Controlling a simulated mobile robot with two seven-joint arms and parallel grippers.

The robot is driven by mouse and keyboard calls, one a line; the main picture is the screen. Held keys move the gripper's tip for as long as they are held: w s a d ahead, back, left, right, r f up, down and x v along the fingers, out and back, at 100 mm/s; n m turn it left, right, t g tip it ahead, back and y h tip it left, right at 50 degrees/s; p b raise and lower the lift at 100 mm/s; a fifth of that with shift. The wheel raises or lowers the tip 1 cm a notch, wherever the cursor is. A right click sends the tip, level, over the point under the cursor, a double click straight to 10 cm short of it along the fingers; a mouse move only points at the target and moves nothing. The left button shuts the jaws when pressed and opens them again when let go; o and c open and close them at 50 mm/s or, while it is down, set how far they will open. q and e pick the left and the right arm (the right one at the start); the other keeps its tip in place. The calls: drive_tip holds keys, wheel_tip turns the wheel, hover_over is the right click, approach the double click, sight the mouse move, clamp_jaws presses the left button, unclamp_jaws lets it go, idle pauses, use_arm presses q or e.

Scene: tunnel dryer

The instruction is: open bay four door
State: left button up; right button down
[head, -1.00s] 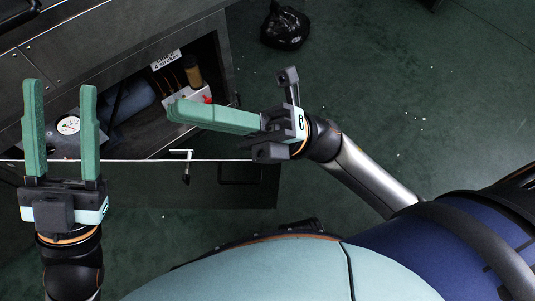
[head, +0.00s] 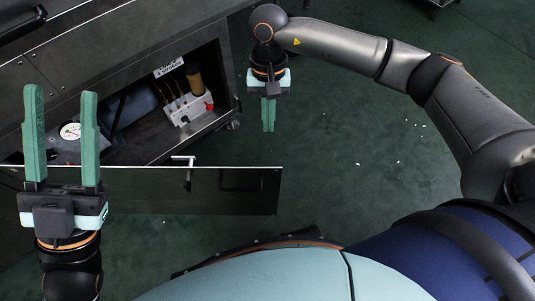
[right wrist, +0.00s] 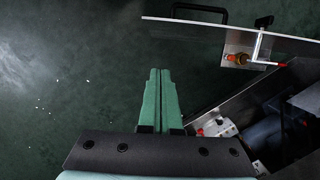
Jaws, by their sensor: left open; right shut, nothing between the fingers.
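The bay door (head: 225,190) is a dark panel with a pale edge, standing swung out from the open bay (head: 150,110). A bent latch handle (head: 185,162) and a black pull handle (head: 240,180) are on it. The door (right wrist: 205,38) and its latch handle (right wrist: 257,48) also show in the right wrist view. My right gripper (head: 268,125) is shut and empty, right of the bay opening and beyond the door's free end; its fingers (right wrist: 160,75) touch nothing. My left gripper (head: 61,95) is open and empty at the left, in front of the gauge.
Inside the bay are a round gauge (head: 70,131), a blue-grey cylinder (head: 135,105), a white block with a red knob (head: 192,108) and a brown cylinder (head: 194,78). Dark green floor (head: 350,140) with pale specks is clear to the right.

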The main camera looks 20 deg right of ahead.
drive_tip(key=b, duration=0.3)
approach(268, 179)
drive_tip(key=w+d+f, duration=0.1)
drive_tip(key=w+f, duration=0.2)
drive_tip(key=f, duration=0.3)
use_arm(q)
drive_tip(key=shift+d+f+n, duration=0.15)
drive_tip(key=shift+f+n, duration=0.15)
drive_tip(key=shift+f, duration=1.25)
use_arm(e)
drive_tip(key=shift+s+a+r, duration=0.1)
drive_tip(key=shift+s+a, duration=0.1)
drive_tip(key=shift+s, duration=0.35)
drive_tip(key=shift+s+a+r, duration=0.1)
drive_tip(key=shift+s+a, duration=0.1)
drive_tip(key=shift+s, duration=0.4)
drive_tip(key=shift+s+a, duration=0.25)
drive_tip(key=shift+s, duration=0.3)
